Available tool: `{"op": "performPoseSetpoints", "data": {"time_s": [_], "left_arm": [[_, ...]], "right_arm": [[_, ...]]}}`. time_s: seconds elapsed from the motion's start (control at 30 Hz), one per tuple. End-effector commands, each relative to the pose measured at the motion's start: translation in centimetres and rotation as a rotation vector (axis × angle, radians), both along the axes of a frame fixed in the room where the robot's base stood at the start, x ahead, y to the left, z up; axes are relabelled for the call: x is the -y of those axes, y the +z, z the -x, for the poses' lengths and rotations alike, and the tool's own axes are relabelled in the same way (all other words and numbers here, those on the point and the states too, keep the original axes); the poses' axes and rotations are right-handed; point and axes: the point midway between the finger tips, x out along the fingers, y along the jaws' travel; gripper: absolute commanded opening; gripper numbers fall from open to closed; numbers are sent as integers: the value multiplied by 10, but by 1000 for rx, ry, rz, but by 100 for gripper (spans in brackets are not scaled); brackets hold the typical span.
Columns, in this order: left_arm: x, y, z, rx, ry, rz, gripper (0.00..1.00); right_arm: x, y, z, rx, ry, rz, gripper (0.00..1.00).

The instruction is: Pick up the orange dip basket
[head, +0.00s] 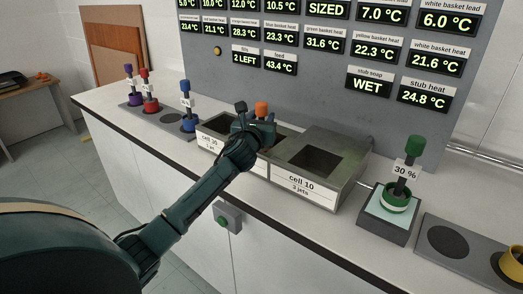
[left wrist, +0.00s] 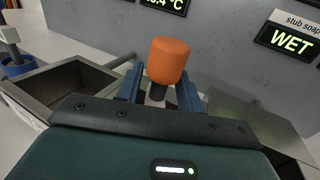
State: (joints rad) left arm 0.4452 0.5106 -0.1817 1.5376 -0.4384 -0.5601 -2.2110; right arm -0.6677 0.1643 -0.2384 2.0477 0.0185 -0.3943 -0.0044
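In the left wrist view the orange knob (left wrist: 168,60) sits on a dark stem at the middle. My left gripper (head: 256,125) is at this handle. Its blue fingers (left wrist: 160,92) stand on either side of the stem. The basket below is hidden by my gripper. My right gripper is not in view.
Purple (head: 129,83), red (head: 145,85) and blue (head: 186,100) baskets stand left. A green basket (head: 399,194) stands right, on a scale-like block. The display panel is behind.

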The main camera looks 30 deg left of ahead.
Motion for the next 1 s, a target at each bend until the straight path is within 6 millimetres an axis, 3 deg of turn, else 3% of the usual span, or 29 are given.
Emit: {"op": "performPoseSetpoints", "data": {"time_s": [0.07, 0.5, 1.0], "left_arm": [[0, 0, 0, 0, 0, 0, 36], [0, 0, 1, -1, 0, 0, 0], [0, 2, 0, 4, -1, 0, 0]], "right_arm": [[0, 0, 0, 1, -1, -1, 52], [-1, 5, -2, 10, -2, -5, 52], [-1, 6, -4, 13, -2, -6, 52]]}}
